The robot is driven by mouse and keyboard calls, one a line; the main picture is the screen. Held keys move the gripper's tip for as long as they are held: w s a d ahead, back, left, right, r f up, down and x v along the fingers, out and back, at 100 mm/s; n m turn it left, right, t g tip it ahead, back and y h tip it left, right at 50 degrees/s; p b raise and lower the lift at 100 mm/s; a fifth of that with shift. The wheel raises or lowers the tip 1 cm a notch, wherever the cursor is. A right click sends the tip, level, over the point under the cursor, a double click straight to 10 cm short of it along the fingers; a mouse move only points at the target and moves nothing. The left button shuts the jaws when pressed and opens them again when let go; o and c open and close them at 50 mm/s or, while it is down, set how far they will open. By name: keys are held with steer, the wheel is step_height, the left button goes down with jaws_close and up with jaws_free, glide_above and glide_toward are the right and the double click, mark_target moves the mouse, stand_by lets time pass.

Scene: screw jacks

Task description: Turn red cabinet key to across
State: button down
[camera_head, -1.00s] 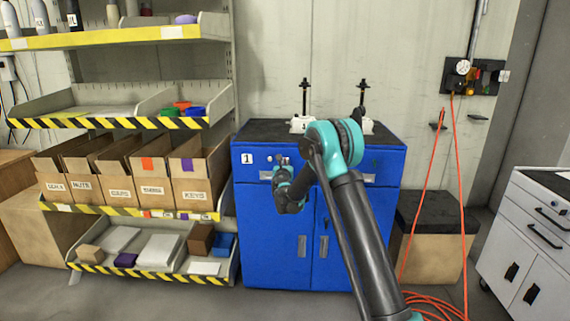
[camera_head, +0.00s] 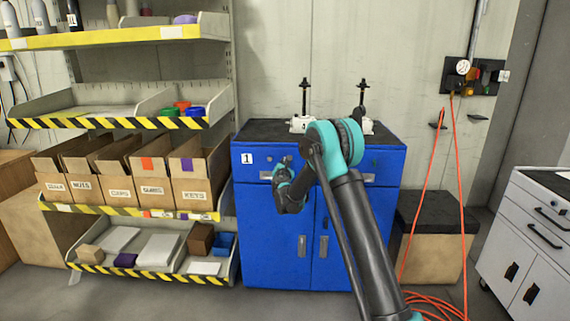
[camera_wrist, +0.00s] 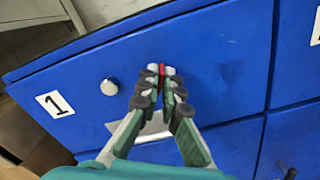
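The red cabinet key (camera_wrist: 161,69) shows as a small red sliver on the blue drawer front of the cabinet (camera_wrist: 215,60), right of a round silver knob (camera_wrist: 109,87). My gripper (camera_wrist: 166,73) is at the drawer front with its two fingertips close together on either side of the key. It looks shut on the key. The fingers hide most of the key, so its angle is hard to read. In the head view my gripper (camera_head: 284,164) is in front of the upper left drawer of the blue cabinet (camera_head: 262,230), and the key is hidden there.
A silver label holder or handle (camera_wrist: 150,124) lies just below the fingers. Two screw jacks (camera_head: 302,122) stand on the cabinet top. A shelf rack with boxes (camera_head: 130,206) is close on the left. A red hose (camera_head: 430,190) hangs at the right.

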steer(key=m, duration=1.1)
steer(key=shift+d+f+m, duration=0.1)
steer(key=shift+m, duration=0.2)
stand_by(0.4)
steer(key=c, duration=1.7)
jaws_free()
steer(key=s, duration=1.2)
